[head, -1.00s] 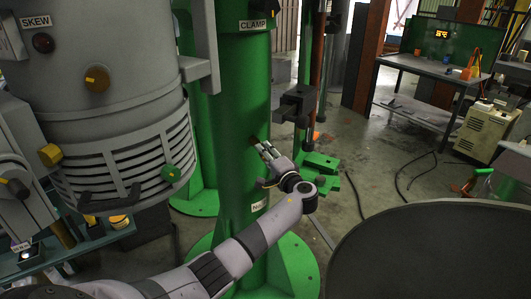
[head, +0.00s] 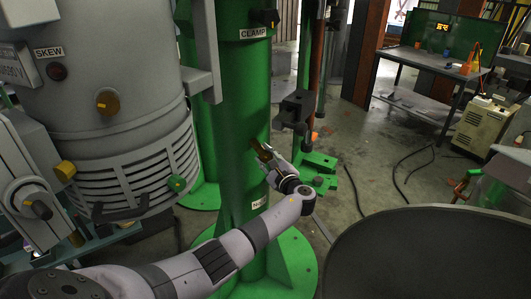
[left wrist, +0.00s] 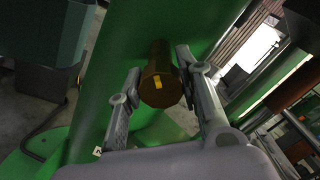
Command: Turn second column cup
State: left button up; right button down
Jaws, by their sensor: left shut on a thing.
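The green column labelled CLAMP (head: 232,110) stands in the middle of the head view. A brown cylindrical cup (head: 259,148) sticks out from its side. In the left wrist view the cup (left wrist: 162,80) has a small yellow mark on its end face, and its far end meets the green column. My left gripper (head: 268,156) is at the cup, with one finger on each side of it. In the left wrist view the left gripper (left wrist: 160,90) is shut on the cup. My right gripper is not in view.
A large grey motor housing marked SKEW (head: 100,90) stands left of the column. A dark round tub (head: 430,250) fills the lower right. A grey clamp block (head: 296,106) is right of the column. A workbench (head: 440,70) stands behind, with cables on the floor.

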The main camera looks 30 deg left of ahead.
pick_arm(q)
jog(key=m+p, duration=0.2)
jog(key=m, duration=0.2)
jog(key=shift+d+r+m, duration=0.1)
jog(key=shift+m, duration=0.2)
jog(key=shift+m+p, duration=0.9)
jog(key=shift+m, duration=0.7)
jog(key=shift+f, duration=0.2)
jog(key=o, duration=0.9)
jog(key=shift+o, duration=1.3)
jog(key=shift+w, duration=0.1)
jog(key=shift+r, duration=0.1)
